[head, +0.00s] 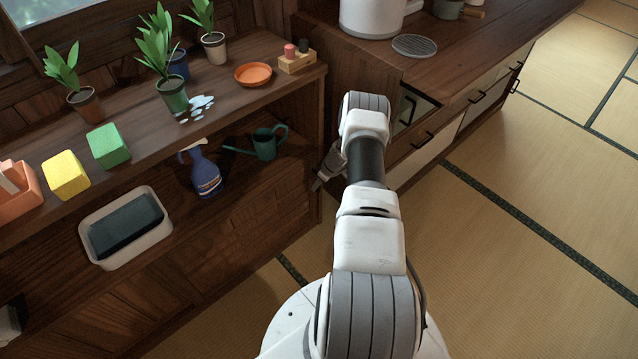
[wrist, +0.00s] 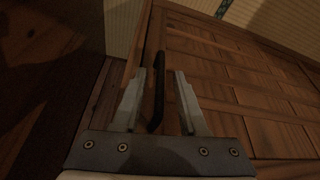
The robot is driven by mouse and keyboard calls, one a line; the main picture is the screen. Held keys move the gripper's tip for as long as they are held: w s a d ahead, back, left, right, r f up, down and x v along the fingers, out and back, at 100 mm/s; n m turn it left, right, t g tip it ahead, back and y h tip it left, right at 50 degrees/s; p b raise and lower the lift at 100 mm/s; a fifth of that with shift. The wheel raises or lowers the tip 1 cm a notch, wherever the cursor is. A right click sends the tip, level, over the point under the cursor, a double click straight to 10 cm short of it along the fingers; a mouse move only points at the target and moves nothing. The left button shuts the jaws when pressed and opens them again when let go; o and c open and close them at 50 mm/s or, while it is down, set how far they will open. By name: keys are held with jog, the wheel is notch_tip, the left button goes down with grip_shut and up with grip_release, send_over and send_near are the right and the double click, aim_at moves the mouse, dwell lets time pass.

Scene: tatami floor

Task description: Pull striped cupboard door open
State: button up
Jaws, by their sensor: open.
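In the wrist view, a brown wooden door face with plank lines and crossbars (wrist: 235,85) fills the right side; it appears to be the striped cupboard door. A dark, curved bar handle (wrist: 158,85) stands near its left edge. My gripper (wrist: 157,78) is open, with one finger on each side of the handle. I cannot tell whether either finger touches it. In the head view, my gripper (head: 325,172) shows partly beside the counter end, and my arm hides the door. I cannot tell whether the door is ajar.
A wooden shelf unit (head: 300,130) stands left of my arm, holding plants, blocks, a blue spray bottle (head: 203,172) and a green watering can (head: 262,143). The counter (head: 450,70) on the right has black drawer handles. Tatami floor (head: 520,190) is clear to the right.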

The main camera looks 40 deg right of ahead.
grip_shut()
dwell(1.3)
